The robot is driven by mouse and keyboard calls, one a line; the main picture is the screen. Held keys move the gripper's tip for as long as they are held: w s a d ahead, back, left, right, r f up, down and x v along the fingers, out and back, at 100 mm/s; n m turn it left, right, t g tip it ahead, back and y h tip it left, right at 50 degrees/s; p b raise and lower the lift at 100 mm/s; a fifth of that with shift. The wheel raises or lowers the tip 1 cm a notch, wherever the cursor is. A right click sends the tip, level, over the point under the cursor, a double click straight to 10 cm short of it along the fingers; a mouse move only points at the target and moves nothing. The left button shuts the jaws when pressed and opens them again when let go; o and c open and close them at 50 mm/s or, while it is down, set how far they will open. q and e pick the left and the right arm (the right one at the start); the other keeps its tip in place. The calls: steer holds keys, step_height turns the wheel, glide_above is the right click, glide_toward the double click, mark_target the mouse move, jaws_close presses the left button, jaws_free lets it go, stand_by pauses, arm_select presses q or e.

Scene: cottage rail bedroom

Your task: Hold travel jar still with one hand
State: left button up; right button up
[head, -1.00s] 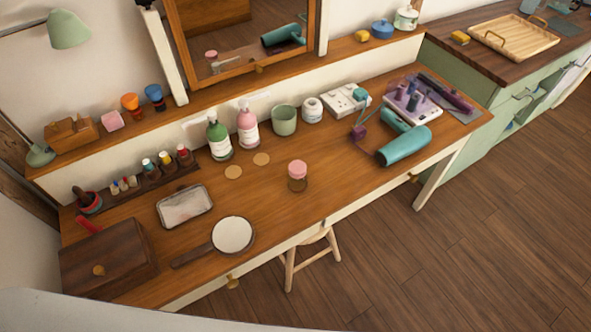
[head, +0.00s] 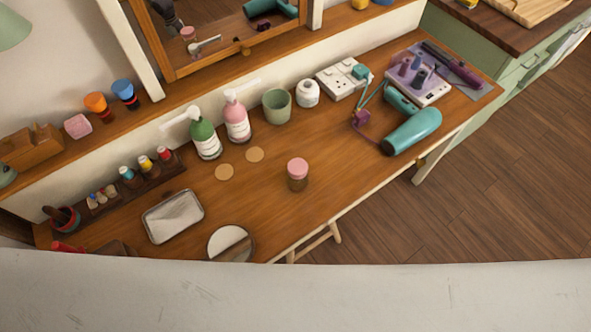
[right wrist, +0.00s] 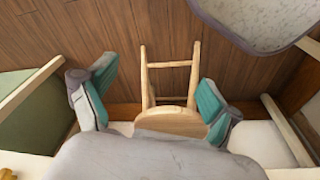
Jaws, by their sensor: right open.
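The travel jar, which I take to be the small jar with a pink lid and brown body (head: 297,175), stands upright near the front edge of the wooden vanity table (head: 330,160) in the head view. Nothing touches it. My right gripper (right wrist: 155,98) shows only in the right wrist view, its two teal-padded fingers wide apart and empty. It points toward a wooden stool (right wrist: 170,121) and the floor; the jar is not in that view. My left gripper is not in view.
Two cork discs (head: 224,172), a silver tray (head: 172,216) and a round hand mirror (head: 231,243) lie left of the jar. Green (head: 205,136) and pink (head: 237,121) pump bottles stand behind. A teal hair dryer (head: 415,130) lies to the right. Bare tabletop surrounds the jar.

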steer(key=w+a+r+n+t+h+b, duration=0.1)
steer(key=w+a+r+n, duration=0.25)
steer(key=r, duration=0.55)
steer(key=w+a+r+n+t+h+b, duration=0.15)
steer(key=w+r+n, duration=0.3)
steer(key=r, duration=0.45)
steer(key=n+t, duration=0.9)
steer(key=n, duration=1.5)
glide_toward(298, 183)
steer(key=shift+s+d+r+g+y, duration=0.1)
steer(key=shift+s+d+g+y, duration=0.15)
steer(key=shift+s+d, duration=0.05)
steer(key=shift+w+a, duration=0.15)
steer(key=shift+w, duration=0.1)
steer(key=x, duration=0.8)
steer(key=shift+r+p, duration=0.15)
steer(key=shift+p, duration=0.25)
steer(key=shift+a+x, duration=0.15)
steer(key=shift+x, duration=1.2)
steer(key=shift+a+x, duration=0.2)
steer(key=shift+x, duration=1.1)
steer(key=shift+r, duration=0.2)
steer(key=c, duration=1.3)
steer(key=shift+p, duration=0.3)
steer(key=shift+c, duration=0.2)
